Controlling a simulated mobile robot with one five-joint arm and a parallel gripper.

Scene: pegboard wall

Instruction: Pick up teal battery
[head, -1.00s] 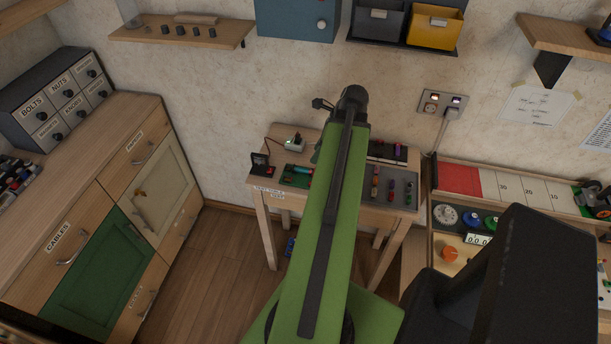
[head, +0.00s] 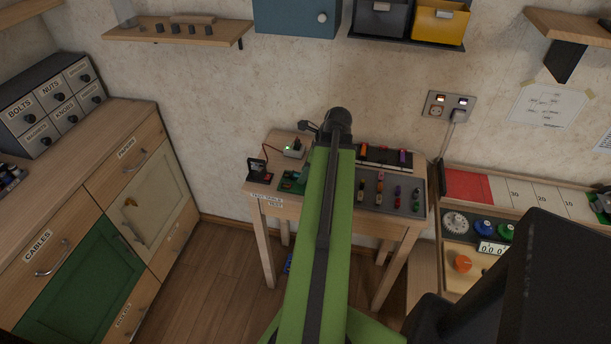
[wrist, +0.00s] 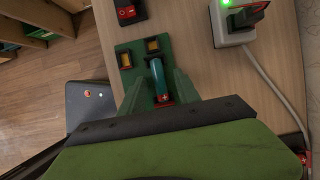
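The teal battery (wrist: 158,78) lies lengthwise in the wrist view, with a red end marked by a plus sign nearest my gripper. Its far end is by a copper-coloured contact of the green holder board (wrist: 124,47). My gripper (wrist: 160,82) has its green fingers on either side of the battery. I cannot tell whether they press on it or stand just apart.
The small wooden table (head: 268,203) also bears a white socket block (wrist: 232,24) with a green light and cable, a black device (head: 259,171) with red, and a grey tray (head: 405,205) with several batteries. A dark tray (head: 372,158) lies behind.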

